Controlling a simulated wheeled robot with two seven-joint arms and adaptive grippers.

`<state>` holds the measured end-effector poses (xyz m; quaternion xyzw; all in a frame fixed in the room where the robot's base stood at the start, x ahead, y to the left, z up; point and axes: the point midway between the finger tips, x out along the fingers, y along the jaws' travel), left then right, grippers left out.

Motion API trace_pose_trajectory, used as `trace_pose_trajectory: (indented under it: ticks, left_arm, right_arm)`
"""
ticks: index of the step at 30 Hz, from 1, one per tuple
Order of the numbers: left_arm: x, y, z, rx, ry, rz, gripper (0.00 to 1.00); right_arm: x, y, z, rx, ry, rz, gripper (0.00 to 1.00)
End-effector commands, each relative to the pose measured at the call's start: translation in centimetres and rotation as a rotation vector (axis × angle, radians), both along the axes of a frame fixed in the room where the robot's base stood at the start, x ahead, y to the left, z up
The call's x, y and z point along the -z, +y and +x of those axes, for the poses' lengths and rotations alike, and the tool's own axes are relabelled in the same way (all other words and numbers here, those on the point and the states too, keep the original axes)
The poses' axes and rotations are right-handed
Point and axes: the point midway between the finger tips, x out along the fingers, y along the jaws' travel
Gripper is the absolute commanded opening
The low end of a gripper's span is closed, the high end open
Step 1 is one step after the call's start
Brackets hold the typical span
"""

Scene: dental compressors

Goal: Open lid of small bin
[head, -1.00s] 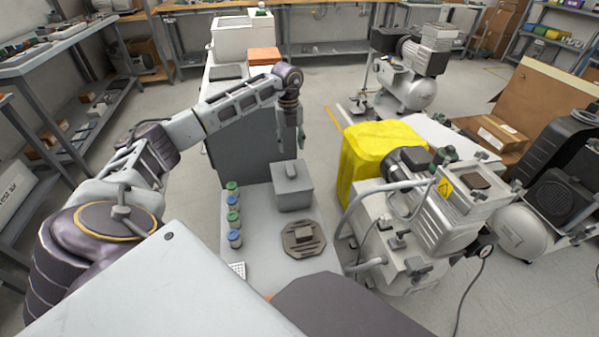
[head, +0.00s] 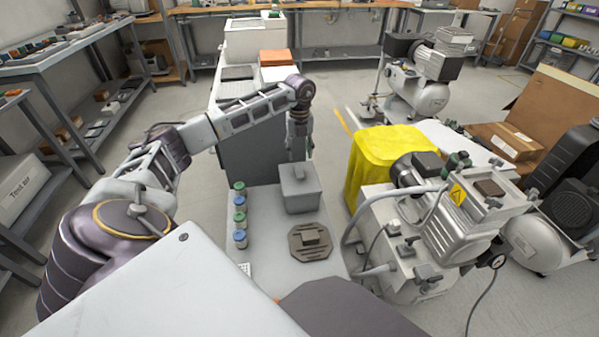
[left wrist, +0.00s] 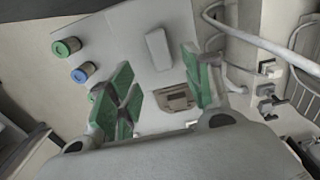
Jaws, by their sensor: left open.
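The small bin (head: 300,196) is a grey box with a closed lid and a raised handle block (head: 299,172) on top. It stands on the light grey bench top (head: 265,262). My left gripper (head: 297,153) points down just behind and above the lid in the head view. In the left wrist view, the open green-padded fingers (left wrist: 158,78) have nothing between them that I can see gripped. The pale lid handle (left wrist: 158,48) shows beyond and between the fingertips, apart from them. My right gripper is not in view.
Several small jars (head: 239,218) with green and blue lids stand left of the bin. A dark octagonal plate (head: 311,242) lies in front of it. A compressor (head: 425,215) and yellow cloth (head: 385,155) are to the right.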

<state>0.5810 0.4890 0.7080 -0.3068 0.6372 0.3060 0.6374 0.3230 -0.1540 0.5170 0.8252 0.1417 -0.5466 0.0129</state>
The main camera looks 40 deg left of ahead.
Motion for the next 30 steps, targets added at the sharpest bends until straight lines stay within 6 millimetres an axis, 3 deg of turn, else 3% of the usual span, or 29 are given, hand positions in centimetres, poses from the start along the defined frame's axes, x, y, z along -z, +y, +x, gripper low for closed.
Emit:
trace_pose_trajectory:
  ticks: [1, 18, 30]
  left_arm:
    - [1.0, 0.0, -0.1, 0.000, 0.003, 0.000, 0.50]
    - [8.3, 0.0, -0.1, 0.000, 0.001, 0.000, 0.50]
    - [10.2, 0.0, 0.0, 0.000, 0.001, 0.001, 0.50]
  right_arm:
    - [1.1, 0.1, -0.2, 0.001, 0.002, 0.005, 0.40]
    - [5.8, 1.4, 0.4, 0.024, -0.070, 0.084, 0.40]
    - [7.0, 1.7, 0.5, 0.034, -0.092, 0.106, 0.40]
